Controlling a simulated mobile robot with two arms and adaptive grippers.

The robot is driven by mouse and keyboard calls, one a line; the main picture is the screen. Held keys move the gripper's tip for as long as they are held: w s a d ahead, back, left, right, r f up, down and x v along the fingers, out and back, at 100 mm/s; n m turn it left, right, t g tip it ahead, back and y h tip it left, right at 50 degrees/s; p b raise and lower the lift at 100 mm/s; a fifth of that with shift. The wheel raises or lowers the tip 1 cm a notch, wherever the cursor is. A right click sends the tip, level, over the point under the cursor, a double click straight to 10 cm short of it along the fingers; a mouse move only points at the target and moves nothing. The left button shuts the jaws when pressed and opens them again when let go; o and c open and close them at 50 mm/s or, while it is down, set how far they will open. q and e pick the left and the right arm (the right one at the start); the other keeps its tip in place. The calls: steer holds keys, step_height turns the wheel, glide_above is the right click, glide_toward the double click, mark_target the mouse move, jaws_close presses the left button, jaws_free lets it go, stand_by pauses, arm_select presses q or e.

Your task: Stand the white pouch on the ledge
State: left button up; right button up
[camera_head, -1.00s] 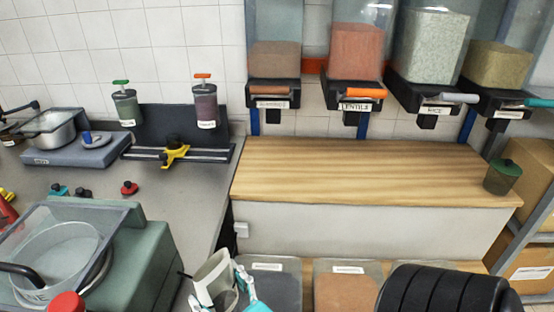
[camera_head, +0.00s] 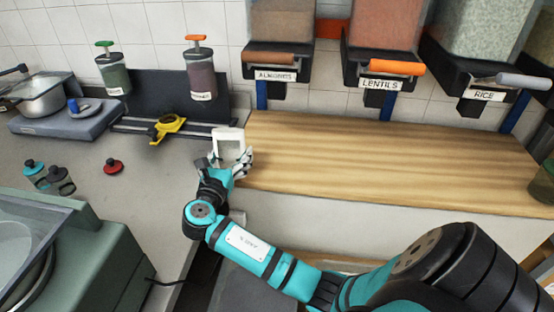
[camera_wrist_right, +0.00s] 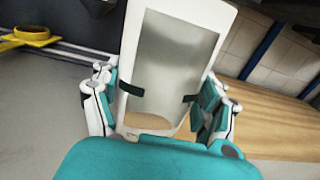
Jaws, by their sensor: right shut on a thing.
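The white pouch (camera_head: 228,142), with a clear front window, is upright or slightly tilted in the head view, at the left end of the wooden ledge (camera_head: 390,165). It fills the middle of the right wrist view (camera_wrist_right: 172,62), with a little tan content low in its window. My right gripper (camera_head: 229,163) is shut on the lower part of the pouch. Its teal fingers (camera_wrist_right: 162,98) press on both sides in the wrist view. I cannot tell whether the pouch base touches the ledge. My left gripper is not in view.
The ledge top is clear across its middle. A green-lidded jar (camera_head: 543,182) stands at its right end. Dispensers, including the lentils one (camera_head: 383,70), hang above it. The yellow slider (camera_head: 167,128) on a dark rail is left of the pouch; a small red-topped thing (camera_head: 113,166) lies on the counter.

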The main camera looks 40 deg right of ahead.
steer(key=shift+w+d+r+m+g+h, duration=0.1)
steer(key=shift+w+r+m+g+h, duration=0.1)
steer(key=shift+w+m+g, duration=0.25)
steer(key=shift+w+d+r+m+g+h, duration=0.15)
steer(key=shift+w+g+h, duration=0.1)
steer(key=shift+w, duration=0.35)
steer(key=shift+w+d+r, duration=0.1)
steer(key=shift+w+d, duration=0.05)
steer(key=shift+s+d+f+p, duration=0.1)
steer(key=shift+s+d+f, duration=0.5)
steer(key=shift+d, duration=2)
steer(key=shift+s+d+f+p, duration=0.2)
steer(key=shift+d+f, duration=0.85)
steer(key=shift+d, duration=1.5)
steer(key=shift+s+d+f+p, duration=0.1)
steer(key=shift+s+d+f, duration=0.55)
steer(key=shift+d, duration=1.95)
steer(key=shift+w+f, duration=0.2)
steer(key=o, duration=1.2)
steer(key=shift+r, duration=0.1)
steer(key=v, duration=1.2)
steer(key=shift+w+a, duration=0.1)
